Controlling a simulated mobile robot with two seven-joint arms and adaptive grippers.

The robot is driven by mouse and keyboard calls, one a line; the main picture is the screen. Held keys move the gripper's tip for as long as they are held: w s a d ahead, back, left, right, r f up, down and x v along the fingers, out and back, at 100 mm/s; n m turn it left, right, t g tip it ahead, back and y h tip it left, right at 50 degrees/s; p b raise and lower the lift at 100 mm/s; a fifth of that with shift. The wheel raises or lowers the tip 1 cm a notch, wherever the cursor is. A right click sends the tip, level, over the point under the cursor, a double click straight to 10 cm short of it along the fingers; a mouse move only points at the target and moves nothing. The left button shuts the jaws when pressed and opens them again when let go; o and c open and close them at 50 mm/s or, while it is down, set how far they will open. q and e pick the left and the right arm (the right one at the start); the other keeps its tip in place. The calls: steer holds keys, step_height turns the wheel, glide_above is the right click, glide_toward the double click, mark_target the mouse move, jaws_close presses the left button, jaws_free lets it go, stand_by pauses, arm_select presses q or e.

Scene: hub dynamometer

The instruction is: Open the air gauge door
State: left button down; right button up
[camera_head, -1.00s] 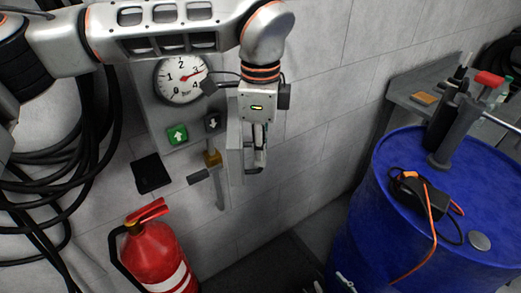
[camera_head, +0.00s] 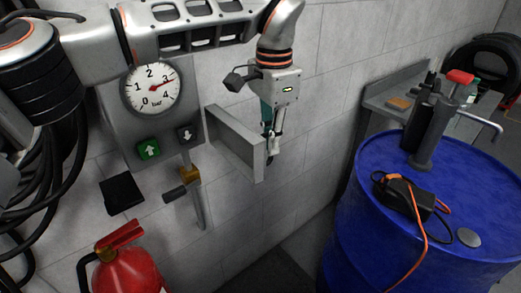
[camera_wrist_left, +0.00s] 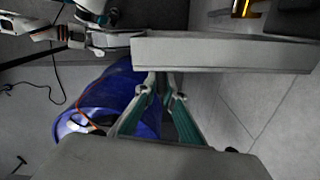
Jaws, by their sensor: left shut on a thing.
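The air gauge (camera_head: 151,89) is on the wall, a grey box with a round white dial marked in bar. Its door (camera_head: 234,143) is a flat grey panel standing out from the right side of the box, at a clear angle to the wall. My left gripper (camera_head: 270,150) is shut at the door's free outer edge. In the left wrist view the door (camera_wrist_left: 220,52) crosses the upper middle, and the fingers of my left gripper (camera_wrist_left: 161,95) meet its lower side. The exact contact is hard to see. My right gripper cannot be made out.
Green (camera_head: 149,149) and black arrow buttons sit below the dial. A brass valve (camera_head: 189,174) is under the box. A red extinguisher (camera_head: 125,268) stands lower left. A blue drum (camera_head: 385,220) with a pump and a black device with an orange cable is at right.

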arm_select(q)
steer(key=shift+w+d+r+p, duration=0.1)
steer(key=shift+w+d+p, duration=0.05)
steer(key=shift+w+d, duration=0.3)
steer(key=shift+w+d+r+p, duration=0.15)
steer(key=shift+w+d, duration=0.1)
steer(key=shift+w, duration=0.3)
steer(key=c, duration=2.2)
jaws_free()
steer(key=shift+a+f, duration=0.1)
steer(key=shift+o, duration=0.2)
steer(key=shift+f, duration=0.1)
